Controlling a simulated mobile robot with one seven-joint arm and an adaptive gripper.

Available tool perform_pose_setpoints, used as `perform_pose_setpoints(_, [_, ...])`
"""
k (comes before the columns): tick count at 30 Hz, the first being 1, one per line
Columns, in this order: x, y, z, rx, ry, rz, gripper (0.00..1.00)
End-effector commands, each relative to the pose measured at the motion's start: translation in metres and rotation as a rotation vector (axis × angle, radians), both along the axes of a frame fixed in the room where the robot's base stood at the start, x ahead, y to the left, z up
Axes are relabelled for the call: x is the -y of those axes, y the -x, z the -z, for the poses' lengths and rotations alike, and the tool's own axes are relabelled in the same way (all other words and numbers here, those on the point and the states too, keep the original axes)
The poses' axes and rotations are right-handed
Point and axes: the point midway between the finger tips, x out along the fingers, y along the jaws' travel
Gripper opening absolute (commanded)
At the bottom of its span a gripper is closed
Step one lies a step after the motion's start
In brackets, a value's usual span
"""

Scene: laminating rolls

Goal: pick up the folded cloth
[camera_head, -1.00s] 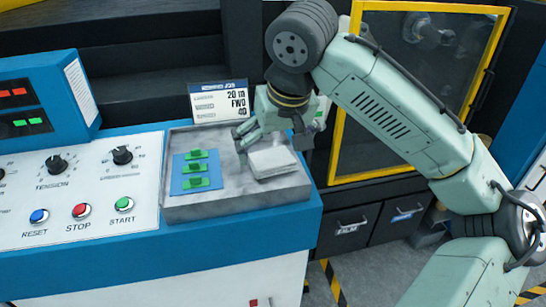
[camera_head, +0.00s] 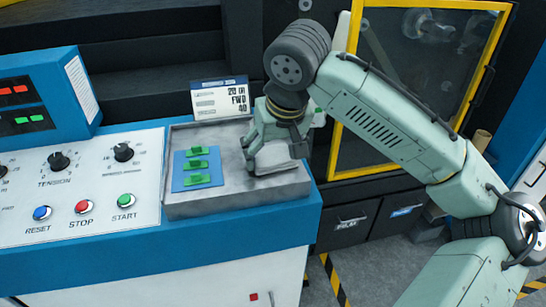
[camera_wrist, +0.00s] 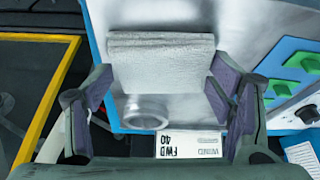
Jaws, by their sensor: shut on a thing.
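The folded cloth (camera_head: 277,162) is pale grey-white and lies in the right part of the grey metal tray (camera_head: 240,205). My gripper (camera_head: 275,152) is down over it from above, with a finger on either side. In the wrist view the cloth (camera_wrist: 160,62) spans the gap between the two fingers of my gripper (camera_wrist: 160,82), which are shut on it. Its folded layers show along the far edge. I cannot tell whether the cloth is clear of the tray floor; it looks still in the tray.
A blue mat (camera_head: 190,182) with several green clips (camera_head: 198,165) lies left in the tray. A job card (camera_head: 220,98) stands behind it. The control panel with knobs and buttons (camera_head: 82,207) is to the left. A yellow-framed door (camera_head: 345,90) stands right.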

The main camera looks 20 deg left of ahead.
Motion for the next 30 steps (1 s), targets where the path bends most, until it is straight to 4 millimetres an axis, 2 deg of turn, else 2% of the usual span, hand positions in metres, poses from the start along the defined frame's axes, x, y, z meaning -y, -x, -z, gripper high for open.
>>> perform_pose_setpoints(4, [0.0, 0.0, 0.0, 0.0, 0.0, 0.0, 0.56])
perform_pose_setpoints(14, [0.0, 0.0, -0.003, 0.001, -0.001, 0.0, 0.55])
perform_pose_setpoints(19, [-0.001, 0.0, -0.016, 0.001, -0.002, -0.001, 0.55])
perform_pose_setpoints(23, [-0.002, 0.0, -0.035, 0.002, -0.003, -0.003, 0.55])
perform_pose_setpoints(30, [0.003, 0.058, -0.037, 0.006, 0.001, -0.006, 0.55])
